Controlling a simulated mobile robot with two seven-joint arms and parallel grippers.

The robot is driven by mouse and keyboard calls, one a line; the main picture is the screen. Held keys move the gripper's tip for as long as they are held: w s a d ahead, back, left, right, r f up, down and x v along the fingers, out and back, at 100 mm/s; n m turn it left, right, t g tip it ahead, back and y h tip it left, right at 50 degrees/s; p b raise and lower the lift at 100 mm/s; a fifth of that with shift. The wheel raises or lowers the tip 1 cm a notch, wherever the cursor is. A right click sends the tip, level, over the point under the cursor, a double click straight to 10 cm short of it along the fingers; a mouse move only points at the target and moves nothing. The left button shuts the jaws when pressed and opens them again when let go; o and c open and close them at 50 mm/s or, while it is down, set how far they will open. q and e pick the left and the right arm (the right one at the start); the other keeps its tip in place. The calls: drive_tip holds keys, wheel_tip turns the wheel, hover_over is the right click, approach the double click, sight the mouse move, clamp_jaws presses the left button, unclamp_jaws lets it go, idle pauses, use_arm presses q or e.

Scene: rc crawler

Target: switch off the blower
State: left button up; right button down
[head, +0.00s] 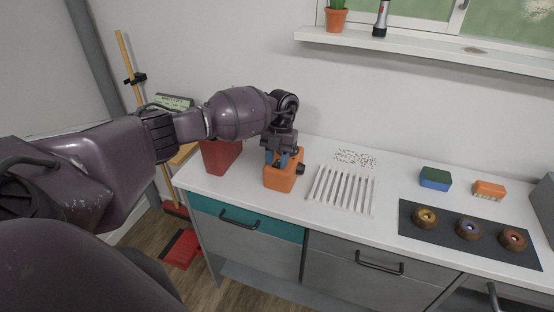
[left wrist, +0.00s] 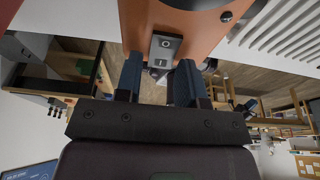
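The blower is an orange box (head: 283,178) with a dark round outlet on its right side, standing on the white counter. In the left wrist view its orange body (left wrist: 204,40) fills the top. A grey switch plate (left wrist: 164,48) on it bears a circle mark and a bar mark; I cannot tell which side is pressed. My left gripper (head: 277,158) is at the blower, coming from above and behind. In the left wrist view its two blue fingers (left wrist: 160,62) are apart, with the switch plate between and just beyond their tips. Nothing is held. My right gripper is out of view.
A red container (head: 220,156) stands left of the blower, close to my left arm. A white slatted rack (head: 342,190) and scattered pale bits (head: 355,158) lie to its right.

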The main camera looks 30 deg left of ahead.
use_arm(q)
drive_tip(key=shift+o, duration=1.1)
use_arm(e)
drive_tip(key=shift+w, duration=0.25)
use_arm(q)
drive_tip(key=shift+w+r, duration=0.15)
drive_tip(key=shift+r, duration=0.35)
drive_tip(key=b+v, duration=0.1)
drive_tip(key=v, duration=0.8)
drive_tip(key=shift+r, duration=0.4)
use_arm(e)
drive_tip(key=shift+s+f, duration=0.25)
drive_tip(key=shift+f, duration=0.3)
use_arm(q)
drive_tip(key=shift+a, duration=0.1)
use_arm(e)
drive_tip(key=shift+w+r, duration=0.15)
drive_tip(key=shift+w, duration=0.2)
